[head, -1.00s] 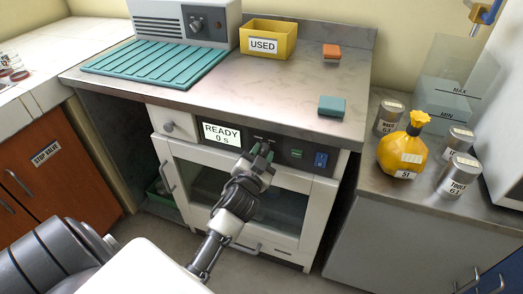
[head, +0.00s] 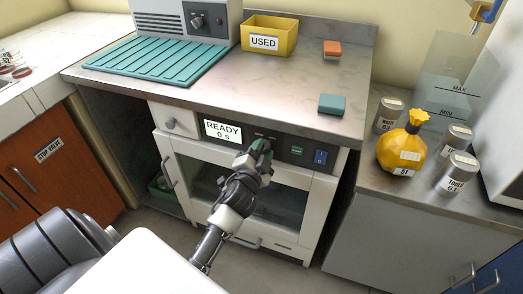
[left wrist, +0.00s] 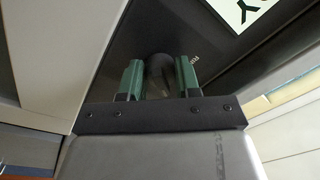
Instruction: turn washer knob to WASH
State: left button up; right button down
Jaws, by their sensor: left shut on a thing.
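The washer's dark control panel (head: 280,146) runs under the counter's front edge, with a lit display (head: 222,132) reading "READY 0 s" at its left. My left gripper (head: 261,147) is at the panel, just right of the display. In the left wrist view its two green fingers (left wrist: 159,80) are on either side of the dark round washer knob (left wrist: 158,68), shut on it. The knob is hidden behind the gripper in the head view. Its pointer and the word WASH cannot be made out. My right gripper is not in view.
A green button (head: 298,150) and a blue switch (head: 320,157) sit right of the gripper on the panel. The washer door (head: 180,165) below is closed. On the counter are a yellow USED bin (head: 268,36), a teal block (head: 332,104) and an orange block (head: 332,47).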

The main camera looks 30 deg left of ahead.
pick_arm(q)
jog(key=o, duration=0.9)
jog(key=shift+o, duration=0.2)
jog(key=v, duration=1)
jog(key=shift+s, duration=0.4)
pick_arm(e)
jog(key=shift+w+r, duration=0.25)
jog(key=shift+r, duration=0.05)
pick_arm(q)
jog(key=shift+d, duration=0.1)
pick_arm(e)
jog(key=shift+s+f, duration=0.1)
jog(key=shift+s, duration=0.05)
